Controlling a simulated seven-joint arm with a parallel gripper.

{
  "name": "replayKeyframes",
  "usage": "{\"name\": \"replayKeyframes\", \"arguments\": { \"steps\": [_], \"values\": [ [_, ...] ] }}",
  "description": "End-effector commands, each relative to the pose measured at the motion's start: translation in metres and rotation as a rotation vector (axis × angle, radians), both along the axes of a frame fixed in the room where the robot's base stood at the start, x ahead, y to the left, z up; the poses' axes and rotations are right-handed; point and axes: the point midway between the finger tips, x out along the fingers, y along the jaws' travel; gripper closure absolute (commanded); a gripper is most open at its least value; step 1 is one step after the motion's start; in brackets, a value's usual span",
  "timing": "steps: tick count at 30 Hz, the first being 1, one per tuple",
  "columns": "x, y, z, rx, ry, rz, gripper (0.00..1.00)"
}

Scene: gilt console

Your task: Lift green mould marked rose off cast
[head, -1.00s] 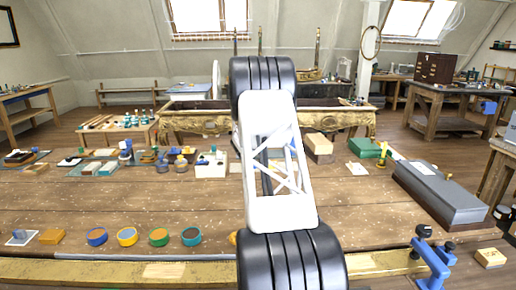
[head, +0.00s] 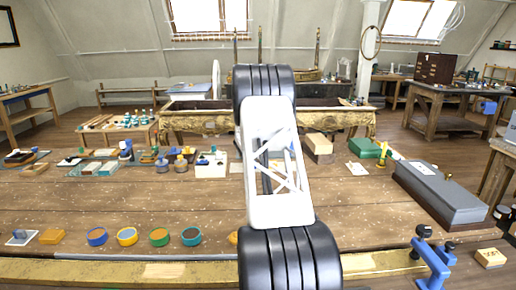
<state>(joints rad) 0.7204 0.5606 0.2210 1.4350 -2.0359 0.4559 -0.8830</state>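A row of small round moulds lies near the front edge of the workbench in the head view: one blue-rimmed, one yellow, a green mould (head: 159,237) and a teal one. The green mould has an orange-brown top; no marking on it is legible at this size, and any cast beneath it cannot be made out. My arm stands upright across the middle of the view, to the right of the moulds. My gripper is not visible.
The blue-rimmed mould (head: 97,236), yellow mould (head: 127,236) and teal mould (head: 190,236) stand close beside the green one. A long grey box (head: 440,192) and a blue clamp (head: 433,262) are at right. Jars and a white box (head: 211,165) stand farther back. The bench's middle left is clear.

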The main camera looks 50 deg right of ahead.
Motion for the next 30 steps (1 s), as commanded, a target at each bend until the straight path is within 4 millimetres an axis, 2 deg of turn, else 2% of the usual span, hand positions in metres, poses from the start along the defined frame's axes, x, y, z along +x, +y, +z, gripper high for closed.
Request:
{"name": "replayKeyframes", "arguments": {
  "steps": [2,17,19,20,30],
  "values": [
    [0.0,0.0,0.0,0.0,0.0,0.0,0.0],
    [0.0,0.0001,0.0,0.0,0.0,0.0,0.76],
    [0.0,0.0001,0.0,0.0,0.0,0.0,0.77],
    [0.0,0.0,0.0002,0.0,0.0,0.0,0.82],
    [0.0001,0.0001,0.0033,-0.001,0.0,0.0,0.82]
  ]
}}
